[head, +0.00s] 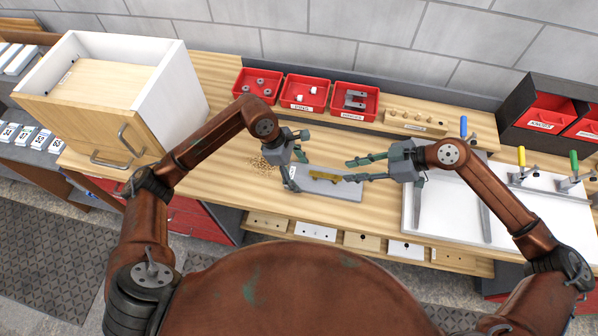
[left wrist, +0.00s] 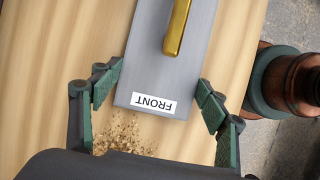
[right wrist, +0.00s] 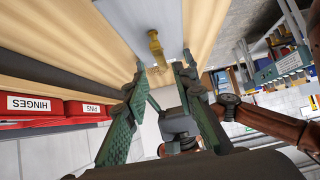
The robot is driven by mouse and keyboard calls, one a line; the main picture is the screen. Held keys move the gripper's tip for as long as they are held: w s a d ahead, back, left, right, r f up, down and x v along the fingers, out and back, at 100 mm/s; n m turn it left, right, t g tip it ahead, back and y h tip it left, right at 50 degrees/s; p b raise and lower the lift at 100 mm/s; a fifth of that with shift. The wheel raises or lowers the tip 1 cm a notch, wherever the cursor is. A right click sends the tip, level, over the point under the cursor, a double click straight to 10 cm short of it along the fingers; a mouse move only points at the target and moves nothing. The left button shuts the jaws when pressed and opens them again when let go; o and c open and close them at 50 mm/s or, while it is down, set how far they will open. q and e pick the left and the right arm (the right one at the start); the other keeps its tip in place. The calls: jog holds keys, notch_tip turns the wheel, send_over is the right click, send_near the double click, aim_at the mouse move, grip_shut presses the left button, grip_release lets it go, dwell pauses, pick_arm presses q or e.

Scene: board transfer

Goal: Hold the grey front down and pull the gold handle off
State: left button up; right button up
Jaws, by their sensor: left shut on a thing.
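The grey front (head: 330,189) lies flat on the wooden bench; its end with the FRONT label shows in the left wrist view (left wrist: 136,85). The gold handle (head: 322,177) is on the front's upper face and also shows in the left wrist view (left wrist: 177,28) and the right wrist view (right wrist: 156,45). My left gripper (left wrist: 160,82) is shut across the labelled end of the front, one finger at each long edge. My right gripper (head: 346,171) is open beside the handle, with its fingers spread and nothing between them. Its fingertips (right wrist: 159,68) point toward the handle, apart from it.
A wooden-fronted drawer box (head: 100,128) stands at the left. Red bins (head: 306,89) line the back of the bench. A white board (head: 450,215) with clamps lies at the right. Wood shavings (left wrist: 125,136) lie near the front's labelled end.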

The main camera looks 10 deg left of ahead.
aim_at(328, 175)
jog(key=shift+x, duration=3.9)
grip_shut()
